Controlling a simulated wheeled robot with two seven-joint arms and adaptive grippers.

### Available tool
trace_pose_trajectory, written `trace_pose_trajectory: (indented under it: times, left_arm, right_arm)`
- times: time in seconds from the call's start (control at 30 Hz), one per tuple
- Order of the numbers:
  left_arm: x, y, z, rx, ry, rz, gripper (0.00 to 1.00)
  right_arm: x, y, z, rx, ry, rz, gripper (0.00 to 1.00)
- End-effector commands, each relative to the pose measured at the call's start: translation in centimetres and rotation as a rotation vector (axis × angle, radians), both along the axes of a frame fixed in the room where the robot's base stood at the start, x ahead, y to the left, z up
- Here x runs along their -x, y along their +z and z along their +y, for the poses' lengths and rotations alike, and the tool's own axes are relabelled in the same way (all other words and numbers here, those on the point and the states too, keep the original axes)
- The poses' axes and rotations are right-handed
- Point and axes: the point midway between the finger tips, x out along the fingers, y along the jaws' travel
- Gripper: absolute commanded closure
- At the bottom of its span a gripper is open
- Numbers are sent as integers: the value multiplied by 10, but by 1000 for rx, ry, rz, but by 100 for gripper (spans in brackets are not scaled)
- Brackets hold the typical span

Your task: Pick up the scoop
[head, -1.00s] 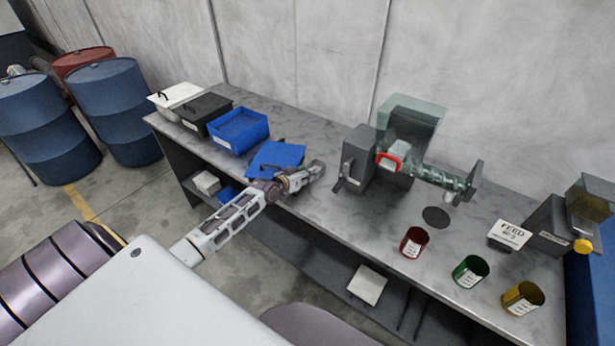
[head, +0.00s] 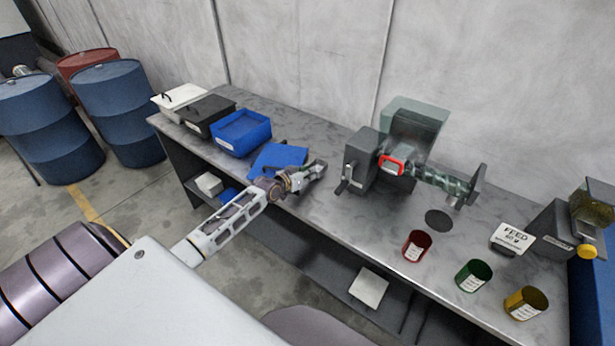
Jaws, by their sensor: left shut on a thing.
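My left gripper (head: 312,176) reaches in from the left over the bench, just right of the blue sheet-like piece (head: 272,158). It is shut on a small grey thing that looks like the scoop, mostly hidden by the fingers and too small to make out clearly. The gripper is low, near the bench top; I cannot tell whether the scoop touches the bench. My right gripper is not in view.
The bench (head: 330,213) holds a blue bin (head: 240,135), a black bin (head: 208,116) and a white bin at the back left. A grey machine (head: 362,155) with a crank and clear tube stands right of the gripper. Red (head: 416,246), green (head: 473,277) and yellow (head: 525,304) cups line the front.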

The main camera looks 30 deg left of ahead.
Motion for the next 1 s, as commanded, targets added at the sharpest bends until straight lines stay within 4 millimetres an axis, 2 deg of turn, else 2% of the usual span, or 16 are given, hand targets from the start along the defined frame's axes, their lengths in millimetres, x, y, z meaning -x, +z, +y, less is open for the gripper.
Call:
trace_pose_trajectory:
  times: [0.53, 0.7, 1.0]
  left_arm:
    - [0, 73, 0, -2, 0, -2, 100]
    - [0, 84, 0, 0, 0, -2, 100]
    - [0, 86, 0, 0, 0, -1, 100]
  right_arm:
    - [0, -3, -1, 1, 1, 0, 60]
    - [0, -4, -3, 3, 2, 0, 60]
    - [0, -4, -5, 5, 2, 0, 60]
